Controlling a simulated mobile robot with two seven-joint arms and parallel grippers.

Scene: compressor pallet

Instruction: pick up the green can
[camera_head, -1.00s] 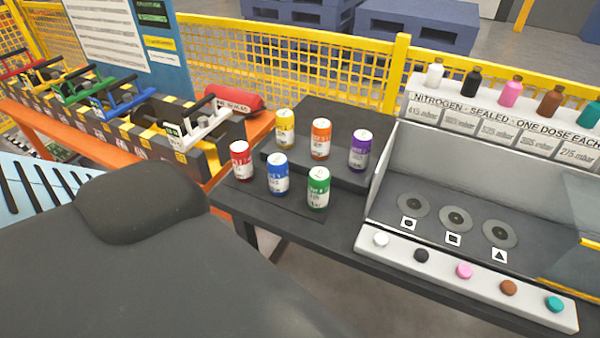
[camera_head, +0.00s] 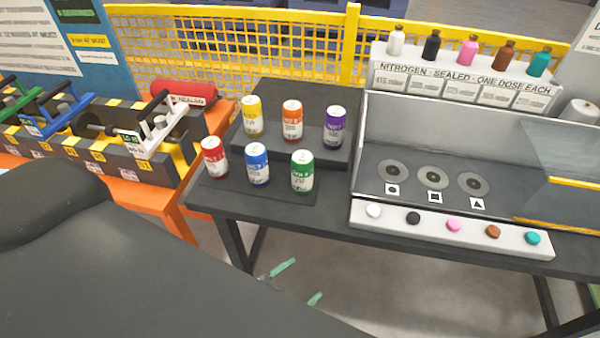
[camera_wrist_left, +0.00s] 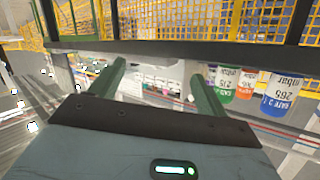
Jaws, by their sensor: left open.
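The green can (camera_head: 302,172) stands upright at the front right of a group of coloured cans on the dark table. The blue can (camera_head: 257,164) is to its left and the purple can (camera_head: 334,127) is behind it to the right. My left gripper (camera_head: 303,281) shows only its green fingertips, apart and empty, below and in front of the table edge, clear of the green can. In the left wrist view, its two fingers (camera_wrist_left: 157,75) are spread with nothing between them. Cans show upside down at the right there, the green can (camera_wrist_left: 222,88) partly behind a finger. My right gripper is not in view.
The red can (camera_head: 214,157) stands left of the blue can. Yellow (camera_head: 252,116) and orange (camera_head: 292,121) cans stand behind on a raised dark block. A grey station (camera_head: 450,228) with coloured buttons is to the right. An orange bench (camera_head: 150,197) is to the left.

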